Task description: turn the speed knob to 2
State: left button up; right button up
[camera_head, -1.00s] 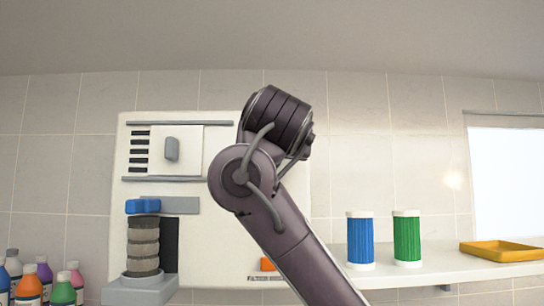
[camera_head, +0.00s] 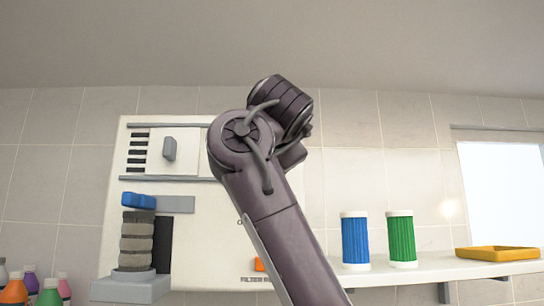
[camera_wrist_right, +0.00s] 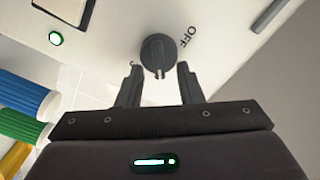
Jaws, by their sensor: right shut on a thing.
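The dark round speed knob (camera_wrist_right: 157,50) sits on a pale panel in the right wrist view, with the word OFF printed beside it at the upper right. My right gripper (camera_wrist_right: 158,68) is at the knob, with one finger on either side, shut on it. The knob's ridge points down the picture between the fingers. No number 2 mark can be seen. In the head view my right arm covers the right part of the white wall unit (camera_head: 205,235), hiding the knob and the right gripper. My left gripper is in neither view.
A shelf (camera_head: 430,271) right of my arm holds a blue cylinder (camera_head: 355,240), a green cylinder (camera_head: 401,238) and a yellow tray (camera_head: 497,253). A grey ringed stack (camera_head: 136,243) stands at the unit's left. Several bottles (camera_head: 48,293) are at the lower left. A green light (camera_wrist_right: 55,38) glows on the panel.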

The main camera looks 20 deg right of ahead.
jog(key=shift+f+m, duration=0.1)
jog(key=shift+m, duration=0.5)
jog(key=o, duration=1)
jog(key=shift+w, duration=0.15)
jog(key=shift+c, duration=0.2)
jog(key=b+v, duration=0.5)
jog(key=v, duration=0.3)
jog(key=shift+w, duration=0.1)
